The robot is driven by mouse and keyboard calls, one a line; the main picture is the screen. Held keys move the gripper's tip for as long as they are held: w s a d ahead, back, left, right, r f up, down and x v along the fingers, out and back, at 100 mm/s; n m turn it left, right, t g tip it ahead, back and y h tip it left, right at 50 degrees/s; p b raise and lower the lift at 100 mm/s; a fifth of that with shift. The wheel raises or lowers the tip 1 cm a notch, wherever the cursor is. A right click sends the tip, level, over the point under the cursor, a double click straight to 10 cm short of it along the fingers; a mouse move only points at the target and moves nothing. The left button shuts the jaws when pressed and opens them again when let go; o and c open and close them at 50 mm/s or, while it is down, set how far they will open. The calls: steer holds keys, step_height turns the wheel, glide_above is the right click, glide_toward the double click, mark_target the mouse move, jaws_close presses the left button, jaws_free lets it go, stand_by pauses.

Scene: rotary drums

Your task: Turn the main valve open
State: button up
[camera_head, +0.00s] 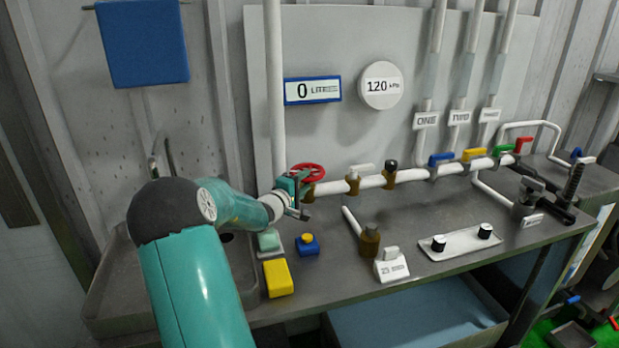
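The main valve appears to be the red round handwheel (308,171) on the brass fitting at the left end of the white horizontal pipe. My gripper (300,199) is right at the wheel's left and front side, at the end of my teal arm. One dark finger shows in front of the fitting. The wheel's left edge is partly behind the gripper. I cannot tell whether the fingers touch the wheel or whether they are open or shut.
A horizontal pipe (405,176) carries blue, yellow, green and red handles to the right. A yellow block (278,278) and blue button box (307,244) sit on the bench (330,280). A display (312,90) reads 0 and a gauge (381,86) reads 120. A sink is at left.

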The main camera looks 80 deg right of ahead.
mark_target(310, 176)
steer(key=shift+x, duration=2.2)
steer(key=shift+w, duration=0.15)
jaws_close()
